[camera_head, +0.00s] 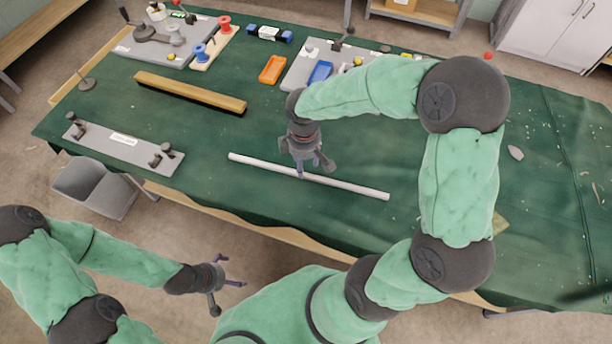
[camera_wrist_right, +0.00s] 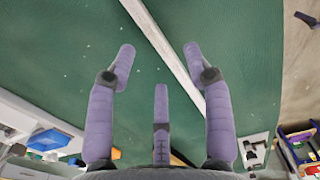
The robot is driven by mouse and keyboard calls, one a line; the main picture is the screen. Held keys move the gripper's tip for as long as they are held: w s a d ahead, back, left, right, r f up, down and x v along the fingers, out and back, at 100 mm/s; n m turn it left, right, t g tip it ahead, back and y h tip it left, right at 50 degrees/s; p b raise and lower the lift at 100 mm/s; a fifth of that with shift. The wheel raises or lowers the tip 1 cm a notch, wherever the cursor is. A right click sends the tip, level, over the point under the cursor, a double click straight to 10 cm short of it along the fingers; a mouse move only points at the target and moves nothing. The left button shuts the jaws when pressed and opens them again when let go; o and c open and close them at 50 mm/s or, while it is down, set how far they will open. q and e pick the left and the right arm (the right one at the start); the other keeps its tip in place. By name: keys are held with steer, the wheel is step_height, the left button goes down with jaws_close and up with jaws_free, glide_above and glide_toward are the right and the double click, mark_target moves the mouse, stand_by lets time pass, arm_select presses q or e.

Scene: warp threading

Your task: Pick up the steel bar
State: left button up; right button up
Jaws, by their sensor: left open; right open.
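The steel bar (camera_head: 350,186), a long pale rod, lies on the green-covered table near its front edge, slanting down to the right. My right gripper (camera_head: 306,172) is above the middle of the bar, pointing down, with its fingers spread and empty. In the right wrist view, the bar (camera_wrist_right: 168,45) runs diagonally past the open fingers (camera_wrist_right: 159,55) and goes behind the right-hand finger. I cannot tell how much height separates the fingertips from the bar. My left gripper (camera_head: 232,285) is open and empty, off the table's front edge.
A wooden beam (camera_head: 190,92) lies behind the bar. A grey plate with clamps (camera_head: 122,142) is at the left. An orange tray (camera_head: 272,69) and a blue tray (camera_head: 320,73) stand further back. A grey chair (camera_head: 95,188) is by the front edge. The cloth around the bar is clear.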

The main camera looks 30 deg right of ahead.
mark_target(306, 173)
steer(key=f, duration=0.1)
steer(key=f+b, duration=0.2)
steer(key=f, duration=0.1)
steer(key=shift+d+f, duration=0.1)
steer(key=shift+d, duration=0.25)
steer(key=shift+f, duration=0.45)
steer(key=shift+w+r, duration=0.1)
jaws_close()
